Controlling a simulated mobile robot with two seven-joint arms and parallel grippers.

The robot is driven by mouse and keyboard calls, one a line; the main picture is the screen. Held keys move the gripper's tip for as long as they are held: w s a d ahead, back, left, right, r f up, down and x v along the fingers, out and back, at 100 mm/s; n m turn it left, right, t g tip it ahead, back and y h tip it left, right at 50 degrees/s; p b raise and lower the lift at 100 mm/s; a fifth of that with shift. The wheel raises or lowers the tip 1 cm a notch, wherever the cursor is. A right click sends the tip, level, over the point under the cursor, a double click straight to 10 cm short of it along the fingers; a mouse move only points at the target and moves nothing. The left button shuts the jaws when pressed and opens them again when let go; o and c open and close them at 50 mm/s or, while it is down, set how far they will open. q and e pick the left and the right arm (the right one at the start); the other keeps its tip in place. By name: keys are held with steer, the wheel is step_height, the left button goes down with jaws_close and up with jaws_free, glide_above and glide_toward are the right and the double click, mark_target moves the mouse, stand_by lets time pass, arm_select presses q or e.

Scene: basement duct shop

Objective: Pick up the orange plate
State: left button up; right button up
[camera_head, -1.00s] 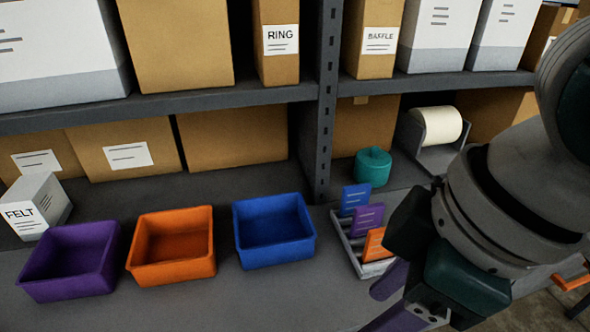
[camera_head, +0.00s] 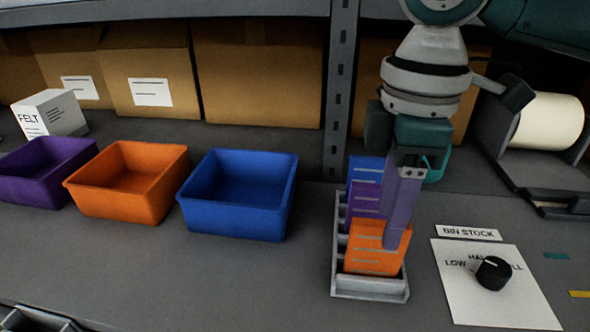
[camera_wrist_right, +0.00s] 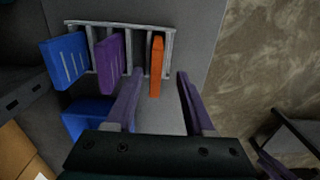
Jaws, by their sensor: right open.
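The orange plate (camera_head: 375,246) stands in the front slot of a grey slotted rack (camera_head: 370,288) on the bench. A purple plate (camera_head: 366,200) and a blue plate (camera_head: 362,170) stand behind it. My right gripper (camera_head: 398,240) points down over the rack, its purple fingers partly covering the orange plate. In the right wrist view my gripper (camera_wrist_right: 160,76) is open, and the orange plate (camera_wrist_right: 156,62) shows edge-on between the fingers, nearer the left one. I cannot tell whether either finger touches it. My left gripper is not in view.
Blue (camera_head: 235,213), orange (camera_head: 128,197) and purple (camera_head: 38,180) bins stand left of the rack. A bin stock panel (camera_head: 490,295) with a black knob (camera_head: 493,272) lies right of it. A white roll (camera_head: 547,122) and cardboard boxes (camera_head: 255,70) stand behind. The bench front is mostly clear.

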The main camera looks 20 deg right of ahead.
mark_target(383, 223)
steer(key=f, duration=0.5)
steer(key=shift+w+f, duration=0.25)
steer(key=shift+w, duration=0.05)
jaws_close()
